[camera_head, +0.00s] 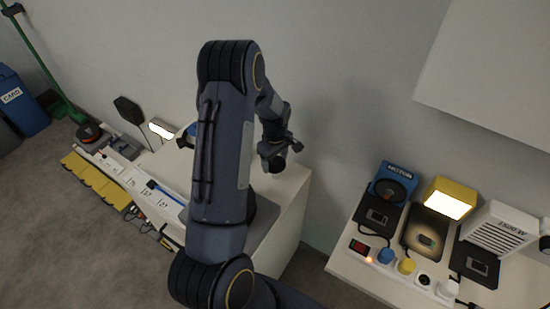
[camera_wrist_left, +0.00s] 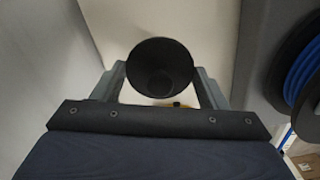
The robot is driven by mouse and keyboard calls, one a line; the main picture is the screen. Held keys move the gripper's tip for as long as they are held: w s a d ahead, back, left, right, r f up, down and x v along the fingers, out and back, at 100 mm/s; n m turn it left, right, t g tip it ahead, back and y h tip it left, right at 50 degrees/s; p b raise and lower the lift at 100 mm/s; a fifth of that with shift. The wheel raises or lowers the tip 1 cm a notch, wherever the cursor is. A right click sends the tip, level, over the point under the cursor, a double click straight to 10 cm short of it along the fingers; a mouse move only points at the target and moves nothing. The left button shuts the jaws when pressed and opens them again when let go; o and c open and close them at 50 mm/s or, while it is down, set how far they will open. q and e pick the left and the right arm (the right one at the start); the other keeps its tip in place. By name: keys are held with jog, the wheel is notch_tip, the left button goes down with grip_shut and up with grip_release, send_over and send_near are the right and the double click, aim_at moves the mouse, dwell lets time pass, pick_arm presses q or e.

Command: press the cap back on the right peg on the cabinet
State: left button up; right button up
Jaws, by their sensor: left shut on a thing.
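My left gripper (camera_head: 275,158) is above the white cabinet (camera_head: 292,200), near its back edge by the wall. In the left wrist view its two fingers are shut on a dark, round, hollow cup-like thing (camera_wrist_left: 160,62), which looks like the cap. Its wide, open side faces the wrist camera. A small yellowish spot shows just below the cap in that view; I cannot tell what it is. My arm covers much of the cabinet top, and I cannot make out the right peg. I cannot tell whether the cap touches anything. My right gripper is not in view.
A dark reel with blue cord (camera_wrist_left: 300,72) stands close on the right in the left wrist view. A second white bench (camera_head: 385,286) at right carries a blue-framed device (camera_head: 392,184), a yellow lamp (camera_head: 449,199) and a white vented box (camera_head: 497,232). A gap separates it from the cabinet.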

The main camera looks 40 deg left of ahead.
pick_arm(q)
jog(key=shift+f+b, duration=0.9)
jog(key=shift+f, duration=0.35)
dwell(0.3)
jog(key=o, duration=1.3)
jog(key=shift+r+p, duration=2.15)
jog(key=shift+r, duration=1.4)
